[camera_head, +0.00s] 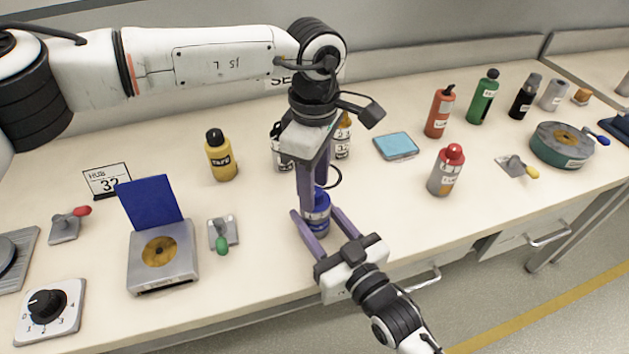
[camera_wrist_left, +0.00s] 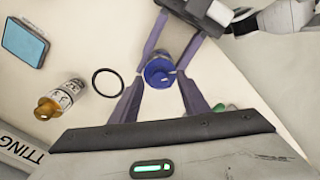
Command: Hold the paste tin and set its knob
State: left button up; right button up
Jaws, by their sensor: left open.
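The paste tin (camera_head: 318,222) is a small blue cylinder with a pale band, upright near the table's front edge. Its round blue top with the knob (camera_wrist_left: 159,73) shows in the left wrist view. My left gripper (camera_head: 314,193) points down over the tin, open, with its purple fingers on either side of the top and apart from it. My right gripper (camera_head: 318,214) comes in from the front, low down. Its fingers lie along both sides of the tin and appear closed on it. The fingers hide parts of the tin's sides.
A black ring (camera_wrist_left: 107,83) lies beside the tin. A yellow bottle (camera_head: 222,160), a red-capped bottle (camera_head: 444,175), a blue pad (camera_head: 396,146) and a green-knobbed lever (camera_head: 222,240) stand around. A box with a raised blue lid (camera_head: 160,262) is at left.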

pick_arm(q)
grip_shut()
jog(key=shift+n, duration=0.4)
jog(key=n, duration=0.2)
jog(key=shift+n, duration=0.4)
jog(key=n, duration=0.4)
jog(key=shift+s+d+n, duration=0.1)
jog(key=shift+n, duration=0.2)
jog(key=n, duration=0.4)
jog(key=shift+n, duration=1.9)
